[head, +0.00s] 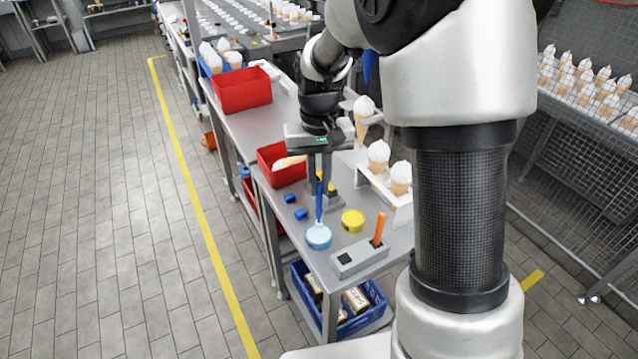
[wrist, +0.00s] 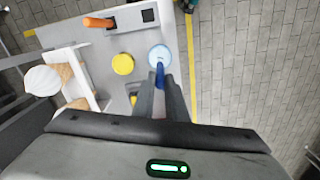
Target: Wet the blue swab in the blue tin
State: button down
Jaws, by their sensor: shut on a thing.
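My gripper (head: 319,192) points down over the near part of the steel bench, shut on the upright blue swab (head: 319,211). The swab also shows between the fingers in the wrist view (wrist: 160,73). The light-blue tin (head: 318,237) stands on the bench directly below; it shows beyond the fingertips in the wrist view (wrist: 159,55). The swab's lower end overlaps the tin in both views. I cannot tell whether it is inside the tin or just above it.
A yellow tin (head: 353,220) stands right of the blue tin. A grey block (head: 358,258) with an orange-handled piece (head: 380,229) is at the front. Small blue pieces (head: 301,214) lie left. A white rack (head: 400,208) holds cones; a red bin (head: 283,176) sits behind.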

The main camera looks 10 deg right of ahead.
jog(key=shift+r+p, duration=1.3)
jog(key=shift+r, duration=0.75)
